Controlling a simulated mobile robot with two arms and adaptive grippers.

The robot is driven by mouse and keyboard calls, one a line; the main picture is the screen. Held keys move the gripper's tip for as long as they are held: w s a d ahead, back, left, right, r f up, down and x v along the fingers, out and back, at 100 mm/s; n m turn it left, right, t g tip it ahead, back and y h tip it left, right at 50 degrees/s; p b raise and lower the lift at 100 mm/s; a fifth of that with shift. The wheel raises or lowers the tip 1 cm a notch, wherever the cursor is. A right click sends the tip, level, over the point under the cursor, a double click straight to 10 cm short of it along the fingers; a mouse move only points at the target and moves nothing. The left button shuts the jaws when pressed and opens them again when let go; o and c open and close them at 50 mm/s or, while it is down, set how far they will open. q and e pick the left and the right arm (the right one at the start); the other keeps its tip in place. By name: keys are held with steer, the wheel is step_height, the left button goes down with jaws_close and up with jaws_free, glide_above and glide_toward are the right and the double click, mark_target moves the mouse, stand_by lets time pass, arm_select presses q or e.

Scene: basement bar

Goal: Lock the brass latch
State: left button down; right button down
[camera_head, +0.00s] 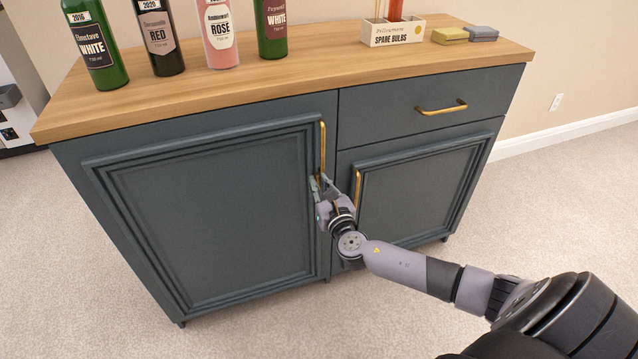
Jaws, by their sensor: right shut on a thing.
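My right gripper (322,180) is at the seam between the two cabinet doors, just below the brass handle (322,148) of the left door. Its fingers are closed on a small brass piece at the door front, which appears to be the brass latch (317,177). The fingers and wrist hide most of it, so I cannot tell its position. The left door (220,210) and the right door (415,190) of the dark blue-grey cabinet look closed. My left gripper is not in view.
The right door has a brass handle (357,188) close beside my gripper. A drawer handle (442,107) sits above it. Several bottles, a spare bulbs box (397,32) and sponges (450,35) stand on the wooden top (290,70). Carpet (560,200) is clear at the right.

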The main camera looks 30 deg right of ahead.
stand_by(0.4)
steer(key=shift+f+m, duration=0.1)
steer(key=shift+m, duration=0.5)
steer(key=m+b, duration=0.2)
steer(key=m, duration=0.2)
steer(key=shift+d, duration=0.1)
steer(key=shift+m+b, duration=0.3)
steer(key=shift+m, duration=0.2)
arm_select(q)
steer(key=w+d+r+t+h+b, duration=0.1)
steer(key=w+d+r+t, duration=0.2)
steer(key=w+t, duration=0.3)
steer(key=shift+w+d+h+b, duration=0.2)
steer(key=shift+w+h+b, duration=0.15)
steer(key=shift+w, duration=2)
arm_select(e)
steer(key=shift+d+f+m, duration=0.1)
steer(key=shift+m, duration=2.8)
steer(key=shift+d+f+m, duration=0.1)
steer(key=shift+m, duration=2.8)
